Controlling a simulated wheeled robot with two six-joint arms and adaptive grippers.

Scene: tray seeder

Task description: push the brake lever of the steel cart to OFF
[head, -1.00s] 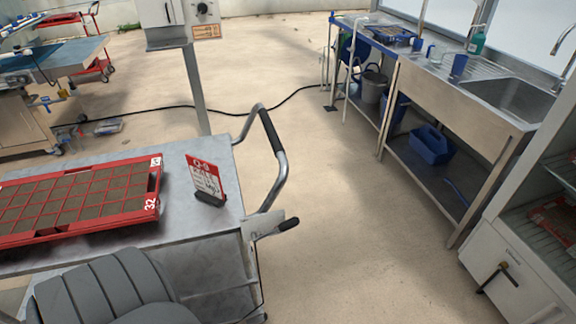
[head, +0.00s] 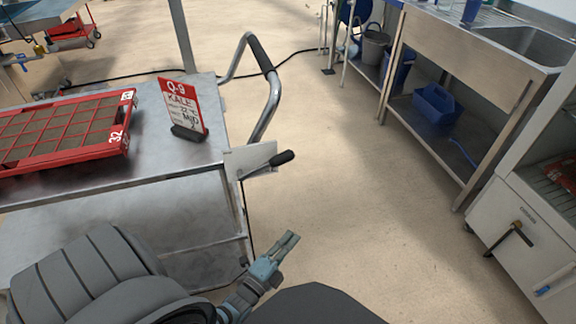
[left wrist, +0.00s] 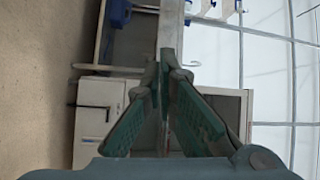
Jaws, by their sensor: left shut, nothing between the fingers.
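The steel cart (head: 190,200) stands at the left in the head view, with a bent tube push handle at its right end. Its brake lever (head: 282,158) has a black grip and sticks out to the right from a plate on the cart's corner, tilted slightly up. My left gripper (head: 290,238) is shut and empty, below the lever and apart from it. The left wrist view shows its green fingers (left wrist: 160,75) closed together at the tips. The lever does not show in the left wrist view. My right gripper is not in view.
A red tray (head: 125,140) and a sign (head: 183,108) reading Q-9 KALE stand on the cart top. A steel sink bench (head: 470,60) and a white cabinet (head: 500,205) stand at the right. The floor between is clear.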

